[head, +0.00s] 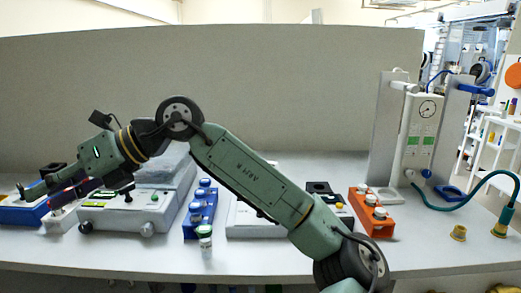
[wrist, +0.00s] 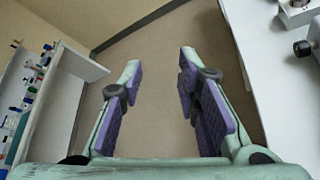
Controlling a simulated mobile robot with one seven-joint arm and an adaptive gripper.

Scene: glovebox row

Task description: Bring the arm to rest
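My green arm reaches across the head view from the lower right to the left. My gripper (head: 28,190) is at the far left of that view, in front of the blue device at the bench's left end. In the wrist view my gripper (wrist: 157,85) has its two purple-padded fingers wide apart. Nothing is between them; only bare floor (wrist: 155,60) shows there.
The bench (head: 260,262) carries a grey box device (head: 125,212), a blue rack (head: 199,215), an orange rack (head: 372,213) and a white-capped vial (head: 205,240). A gauge stand (head: 420,130) with a green hose (head: 460,204) is at right. A grey partition (head: 290,80) stands behind.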

